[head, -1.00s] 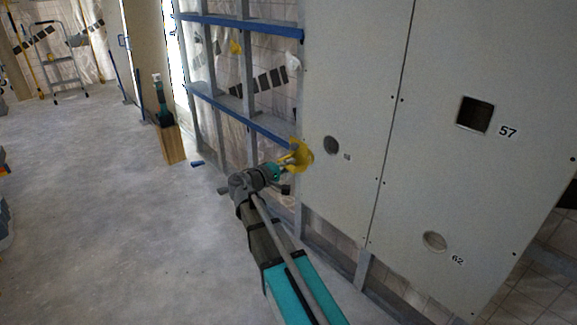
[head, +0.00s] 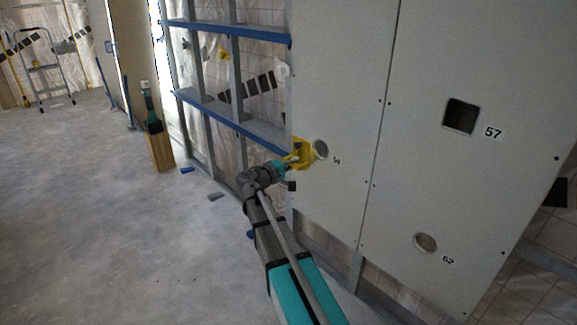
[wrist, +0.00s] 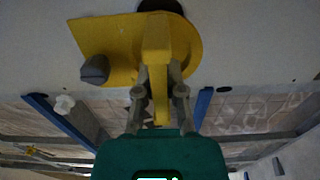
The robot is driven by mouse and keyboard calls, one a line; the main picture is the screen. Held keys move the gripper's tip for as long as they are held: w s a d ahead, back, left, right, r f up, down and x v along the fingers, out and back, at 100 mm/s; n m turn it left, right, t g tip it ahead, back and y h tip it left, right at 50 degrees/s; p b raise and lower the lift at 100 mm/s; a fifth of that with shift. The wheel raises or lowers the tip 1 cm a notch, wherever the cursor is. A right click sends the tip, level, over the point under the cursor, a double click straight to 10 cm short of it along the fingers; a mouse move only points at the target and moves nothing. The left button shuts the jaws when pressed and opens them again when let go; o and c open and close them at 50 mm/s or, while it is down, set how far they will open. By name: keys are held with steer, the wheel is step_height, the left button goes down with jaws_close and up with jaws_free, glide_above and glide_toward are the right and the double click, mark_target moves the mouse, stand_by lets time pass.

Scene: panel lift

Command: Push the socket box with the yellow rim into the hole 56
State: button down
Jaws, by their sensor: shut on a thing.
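My gripper (head: 284,167) is shut on a yellow piece (head: 299,154) at the left edge of the pale wall panel. In the wrist view, my gripper's fingers (wrist: 158,95) clasp a yellow upright bar on this piece. A flat yellow plate (wrist: 105,45) with a rounded right end spreads behind the bar. A round hole (head: 320,149) with a small, hard-to-read label is just right of the yellow piece. A dark round hole (wrist: 162,5) shows beyond the plate's top edge in the wrist view, partly covered.
A square hole (head: 461,117) labelled 57 and a round hole (head: 425,243) labelled 62 are farther right. An open metal stud frame with blue rails (head: 235,121) stands left. A wooden block (head: 159,151) stands on the floor, which is largely clear at left.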

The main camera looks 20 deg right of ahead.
mark_target(301, 159)
steer(key=shift+x, duration=1.9)
steer(key=shift+x, duration=2.8)
stand_by(0.3)
stand_by(0.9)
steer(key=c, duration=0.7)
jaws_free()
steer(key=shift+o, duration=0.2)
steer(key=shift+a, duration=0.1)
steer(key=v, duration=1.2)
